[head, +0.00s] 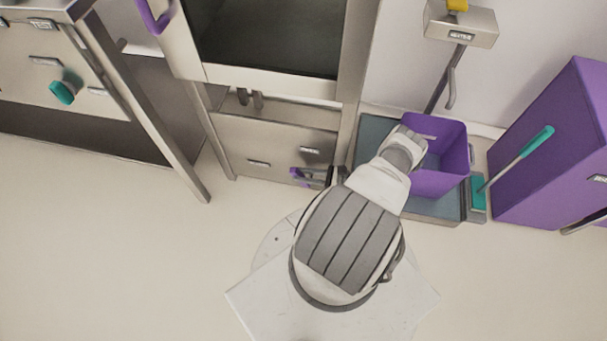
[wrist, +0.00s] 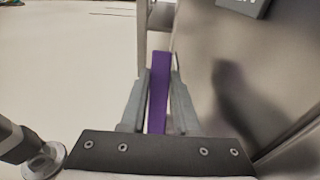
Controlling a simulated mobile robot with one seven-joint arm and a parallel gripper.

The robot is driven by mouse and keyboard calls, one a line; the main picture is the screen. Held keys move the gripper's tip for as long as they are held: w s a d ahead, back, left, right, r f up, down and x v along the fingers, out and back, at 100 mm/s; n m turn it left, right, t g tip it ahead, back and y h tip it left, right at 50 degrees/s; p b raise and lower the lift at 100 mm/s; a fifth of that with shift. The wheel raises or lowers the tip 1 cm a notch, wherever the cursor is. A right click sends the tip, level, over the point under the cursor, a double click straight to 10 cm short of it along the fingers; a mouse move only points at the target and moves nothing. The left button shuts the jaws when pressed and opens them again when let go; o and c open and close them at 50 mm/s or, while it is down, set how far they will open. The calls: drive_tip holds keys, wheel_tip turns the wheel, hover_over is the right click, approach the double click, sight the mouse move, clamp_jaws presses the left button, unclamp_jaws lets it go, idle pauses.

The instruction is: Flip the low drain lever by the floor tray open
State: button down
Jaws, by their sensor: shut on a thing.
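The purple lever (head: 297,173) sits low on the front of the steel cabinet, above the floor tray area. In the wrist view the lever (wrist: 159,62) is a flat purple bar that runs between the two grey fingers of my gripper (wrist: 160,78). The fingers are shut on it, one on each side. In the head view my gripper (head: 318,180) is small and partly hidden by my arm. The lever's pivot is hidden. The floor tray (head: 432,208) is at the right, partly covered by my arm and a purple bin.
The purple bin (head: 452,160) stands in the floor tray. A tall purple box (head: 545,150) and a teal-handled brush (head: 520,155) are to its right. The steel cabinet (head: 240,145) rises close behind the lever. The floor (head: 130,250) at the left is clear.

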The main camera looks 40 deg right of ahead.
drive_tip(key=c, duration=0.6)
unclamp_jaws()
drive_tip(key=shift+c, duration=0.2)
drive_tip(key=v, duration=1.2)
